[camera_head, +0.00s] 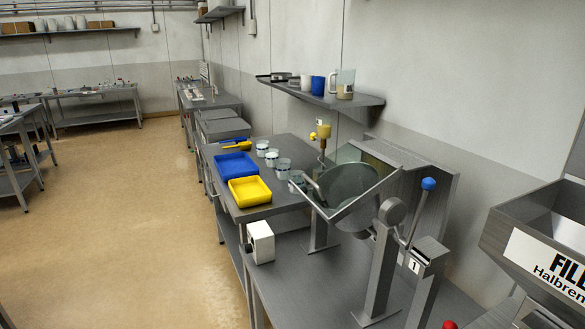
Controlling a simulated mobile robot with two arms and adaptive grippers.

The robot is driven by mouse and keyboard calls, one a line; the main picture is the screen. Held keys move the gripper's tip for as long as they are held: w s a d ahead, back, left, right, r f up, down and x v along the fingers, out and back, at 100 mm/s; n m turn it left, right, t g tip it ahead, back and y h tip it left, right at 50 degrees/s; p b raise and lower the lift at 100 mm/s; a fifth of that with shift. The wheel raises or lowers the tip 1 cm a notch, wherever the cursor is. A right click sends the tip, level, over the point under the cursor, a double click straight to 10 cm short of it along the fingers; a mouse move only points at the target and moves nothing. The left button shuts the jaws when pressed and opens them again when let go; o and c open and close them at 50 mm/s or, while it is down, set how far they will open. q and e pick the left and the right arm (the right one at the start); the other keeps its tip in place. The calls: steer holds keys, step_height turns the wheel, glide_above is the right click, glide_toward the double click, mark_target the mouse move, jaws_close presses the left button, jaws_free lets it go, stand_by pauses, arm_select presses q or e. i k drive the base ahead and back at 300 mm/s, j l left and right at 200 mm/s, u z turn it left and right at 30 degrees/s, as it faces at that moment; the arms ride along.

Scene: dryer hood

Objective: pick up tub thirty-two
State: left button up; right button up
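Several small white tubs with blue markings stand in a row on a grey metal table (287,146). The farthest tub (262,147) and the one beside it (271,157) show clearly. A third tub (283,167) is nearer, and the nearest (296,180) stands close to the tilting pan. Their numbers are too small to read, so I cannot tell which is tub thirty-two. Neither of my grippers is in view.
A blue tray (233,165) and a yellow tray (249,191) lie left of the tubs. A tilting metal pan (347,190) with a blue-knobbed lever (428,184) stands nearer. A wall shelf (335,98) hangs above. The floor (130,225) at left is clear.

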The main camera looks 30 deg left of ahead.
mark_target(272, 155)
steer(key=i+j+z, duration=0.25)
steer(key=j, duration=1)
steer(key=j+z, duration=0.3)
steer(key=j, duration=0.95)
